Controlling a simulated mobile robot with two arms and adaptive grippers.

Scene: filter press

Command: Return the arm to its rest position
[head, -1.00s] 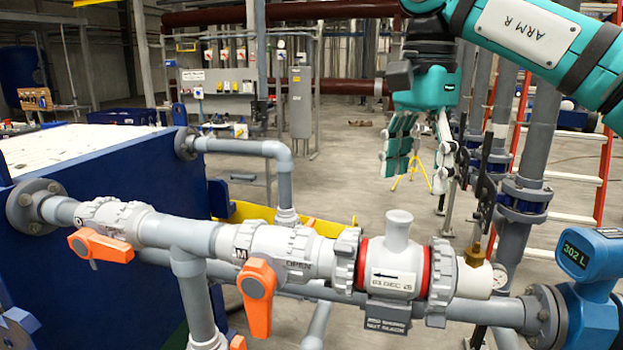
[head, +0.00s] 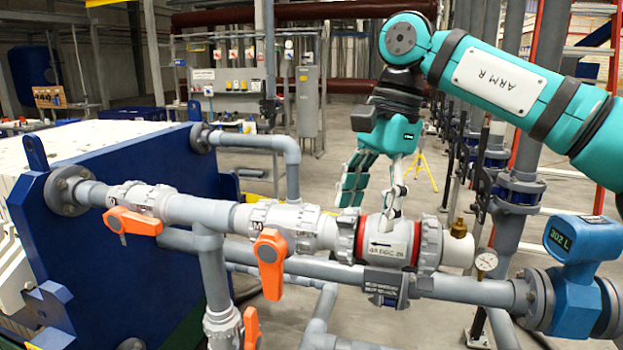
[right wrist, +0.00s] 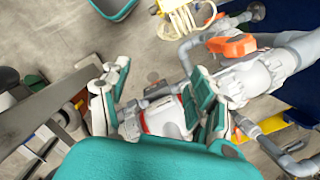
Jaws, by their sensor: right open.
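My right arm (head: 515,85), teal and marked ARM R, comes in from the upper right. Its right gripper (head: 372,203) points down, open and empty, over the pipe run. One finger overlaps the top of the grey valve body with red rings (head: 388,248) in the head view; I cannot tell whether they touch. In the right wrist view the open fingers of the right gripper (right wrist: 158,108) frame that valve body (right wrist: 165,118), with nothing held between them. My left gripper is not in view.
Orange valve handles (head: 270,262) hang along the grey pipe. A blue meter reading 302 L (head: 570,240) is at the right, beside a gauge (head: 486,261). A blue plate (head: 110,220) stands at the left. Vertical pipes (head: 505,230) and an orange ladder (head: 530,75) stand behind the arm.

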